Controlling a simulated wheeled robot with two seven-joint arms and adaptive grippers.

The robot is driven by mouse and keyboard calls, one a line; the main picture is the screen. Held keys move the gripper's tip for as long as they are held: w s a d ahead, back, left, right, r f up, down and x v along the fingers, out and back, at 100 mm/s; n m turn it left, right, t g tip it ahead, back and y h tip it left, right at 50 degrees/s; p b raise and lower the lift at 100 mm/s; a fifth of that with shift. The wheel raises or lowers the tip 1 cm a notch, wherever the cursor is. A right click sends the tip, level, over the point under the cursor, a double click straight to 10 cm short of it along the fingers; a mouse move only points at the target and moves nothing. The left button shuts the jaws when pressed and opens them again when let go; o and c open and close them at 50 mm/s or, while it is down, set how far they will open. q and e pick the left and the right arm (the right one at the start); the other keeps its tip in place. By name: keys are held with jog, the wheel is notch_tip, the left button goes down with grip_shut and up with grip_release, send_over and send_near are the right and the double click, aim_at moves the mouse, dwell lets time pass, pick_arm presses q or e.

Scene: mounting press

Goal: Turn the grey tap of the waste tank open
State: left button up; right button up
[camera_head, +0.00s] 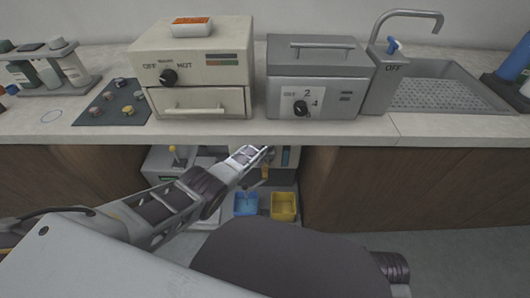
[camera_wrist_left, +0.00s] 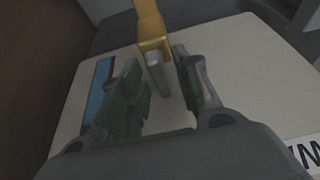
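The waste tank (camera_wrist_left: 235,70) is a pale box with a blue strip on its face and partly cut-off black lettering. It sits below the counter, mostly hidden by my left arm in the head view. In the left wrist view a yellow fitting (camera_wrist_left: 151,32) stands out from it, with the small grey tap (camera_wrist_left: 156,72) at its end. My left gripper (camera_wrist_left: 163,82) is open, its two green-padded fingers on either side of the grey tap. Contact with the tap cannot be told. In the head view my left gripper (camera_head: 266,155) is small under the counter. My right gripper is not in view.
Under the counter stand another pale tank (camera_head: 160,163) with a yellow top piece, a blue bin (camera_head: 245,204) and a yellow bin (camera_head: 284,206). The counter edge (camera_head: 300,132) lies above my arm. A wooden cabinet front (camera_head: 400,185) closes the space at right.

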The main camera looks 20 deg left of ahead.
pick_arm(q)
jog(key=shift+s+r, duration=0.1)
jog(key=shift+r, duration=0.05)
jog(key=v, duration=1.1)
dwell(1.2)
jog(key=shift+s+r, duration=0.1)
jog(key=shift+s, duration=0.05)
jog(key=shift+s+d, duration=0.1)
